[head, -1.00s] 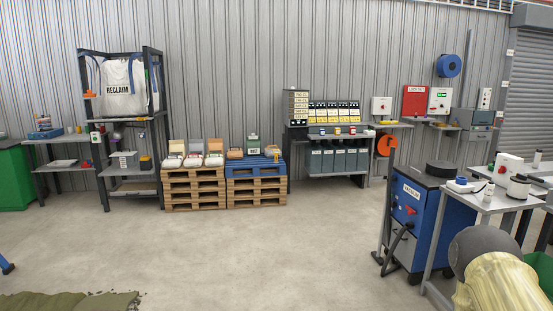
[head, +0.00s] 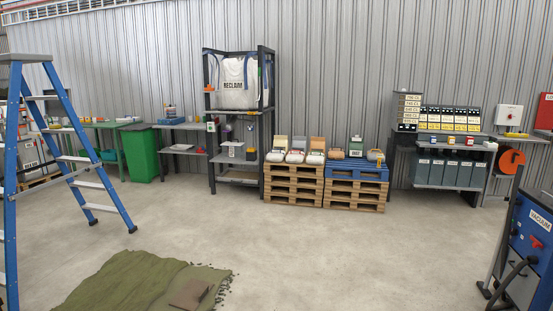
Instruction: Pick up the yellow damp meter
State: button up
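I cannot make out the yellow damp meter for certain. A flat yellow item (head: 516,135) lies on the grey shelf under the white wall box at the right, also too small to identify. My gripper is not in view.
A blue stepladder (head: 68,160) stands at the left. A green turf mat (head: 125,282) lies on the floor in front, with a brown piece (head: 190,293) on it. A blue vacuum cabinet (head: 530,245) stands at the right edge. The middle floor is clear.

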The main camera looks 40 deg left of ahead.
aim_at(379, 157)
jog(key=u, duration=0.45)
jog(key=i, duration=1.7)
jog(key=u, duration=0.65)
jog(key=i, duration=1.65)
jog(key=u, duration=0.3)
jog(key=i, duration=3.45)
jog(key=z, duration=0.75)
jog(key=i, duration=1.65)
jog(key=z, duration=1.2)
jog(key=i, duration=1.4)
jog(key=z, duration=0.5)
